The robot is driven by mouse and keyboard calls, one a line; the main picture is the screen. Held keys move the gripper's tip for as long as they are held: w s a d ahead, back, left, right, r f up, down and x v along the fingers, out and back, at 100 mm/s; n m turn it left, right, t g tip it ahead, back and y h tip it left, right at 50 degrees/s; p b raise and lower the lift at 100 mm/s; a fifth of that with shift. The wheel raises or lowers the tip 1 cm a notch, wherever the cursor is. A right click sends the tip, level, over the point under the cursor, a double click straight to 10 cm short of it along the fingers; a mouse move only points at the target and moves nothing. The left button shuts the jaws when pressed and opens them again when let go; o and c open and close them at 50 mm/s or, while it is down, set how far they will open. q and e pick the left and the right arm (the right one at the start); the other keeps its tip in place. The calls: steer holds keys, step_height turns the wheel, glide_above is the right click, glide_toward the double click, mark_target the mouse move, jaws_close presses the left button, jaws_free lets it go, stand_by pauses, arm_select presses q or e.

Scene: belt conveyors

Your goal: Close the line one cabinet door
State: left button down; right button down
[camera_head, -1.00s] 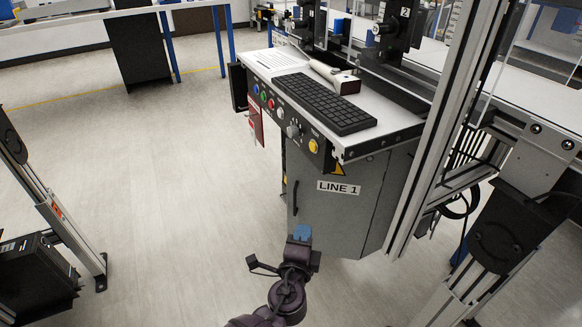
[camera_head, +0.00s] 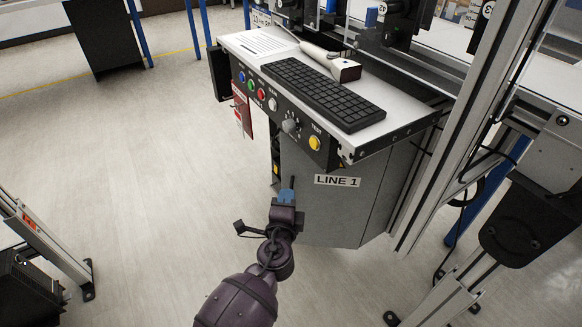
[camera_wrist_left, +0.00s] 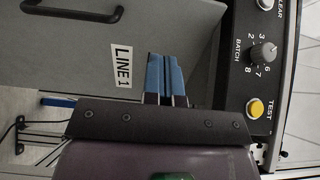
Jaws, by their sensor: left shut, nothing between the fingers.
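The grey line one cabinet door (camera_head: 345,212) hangs below the control panel and bears a LINE 1 label (camera_head: 337,181). In the left wrist view the door (camera_wrist_left: 90,70) fills the left half, with its black handle (camera_wrist_left: 72,12) at the top left. Its edge runs at a slant to the panel, so it looks ajar; how far is hard to tell. My left gripper (camera_head: 286,194) is shut and empty at the door's left side. Its blue fingers (camera_wrist_left: 165,76) show beside the label in the wrist view; contact with the door is unclear. My right gripper is out of view.
The control panel (camera_head: 281,110) with buttons and a knob juts out above the door. A keyboard (camera_head: 322,92) and a scanner (camera_head: 331,64) lie on the worktop. A metal upright (camera_head: 478,110) stands to the right. The floor (camera_head: 150,150) to the left is open.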

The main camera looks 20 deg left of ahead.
mark_target(293, 162)
arm_select(q)
steer(key=x, duration=0.9)
steer(key=shift+w+a+f+b, duration=0.1)
steer(key=shift+w+b, duration=0.05)
steer(key=shift+b, duration=0.15)
steer(key=shift+w+a, duration=0.15)
steer(key=shift+w, duration=0.45)
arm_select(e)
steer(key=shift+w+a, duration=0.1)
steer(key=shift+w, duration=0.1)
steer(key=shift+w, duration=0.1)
